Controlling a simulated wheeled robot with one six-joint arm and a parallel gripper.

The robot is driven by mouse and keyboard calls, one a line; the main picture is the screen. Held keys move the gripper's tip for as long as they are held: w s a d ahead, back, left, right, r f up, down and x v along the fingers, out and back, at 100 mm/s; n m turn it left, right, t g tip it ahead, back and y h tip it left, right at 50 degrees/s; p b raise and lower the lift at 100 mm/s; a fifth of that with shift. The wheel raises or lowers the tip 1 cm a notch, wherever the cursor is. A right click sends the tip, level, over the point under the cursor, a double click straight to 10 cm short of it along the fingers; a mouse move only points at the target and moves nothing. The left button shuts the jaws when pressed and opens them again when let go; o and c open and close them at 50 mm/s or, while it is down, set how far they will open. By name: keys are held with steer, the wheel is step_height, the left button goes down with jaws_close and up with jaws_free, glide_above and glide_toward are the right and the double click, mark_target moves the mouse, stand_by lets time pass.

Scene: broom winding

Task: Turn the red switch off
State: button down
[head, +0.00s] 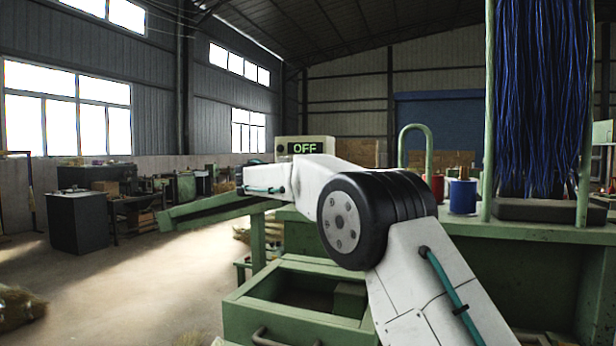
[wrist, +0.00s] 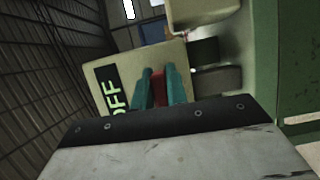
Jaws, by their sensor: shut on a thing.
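The red switch (wrist: 159,90) shows in the wrist view as a narrow red strip between the two teal fingers of my gripper (wrist: 159,76). The fingers are shut on it, one on each side. Its lower part is hidden by the gripper body. The switch sits against a cream control box (wrist: 165,55), whose black display (wrist: 110,92) reads OFF in green. In the head view the same box (head: 286,157) stands beyond my arm, and its display (head: 306,148) also reads OFF. There my arm hides the switch and the gripper.
A green machine bench (head: 540,233) carries a red spool (head: 438,187), a blue spool (head: 462,196) and a tall bundle of blue bristles (head: 545,95). A green drawer (head: 270,318) is below. Open concrete floor (head: 150,285) lies to the left.

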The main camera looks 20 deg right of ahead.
steer(key=shift+f, duration=0.15)
steer(key=c, duration=1.4)
jaws_free()
steer(key=shift+a, duration=0.1)
steer(key=v, duration=0.7)
steer(key=shift+s+a, duration=0.3)
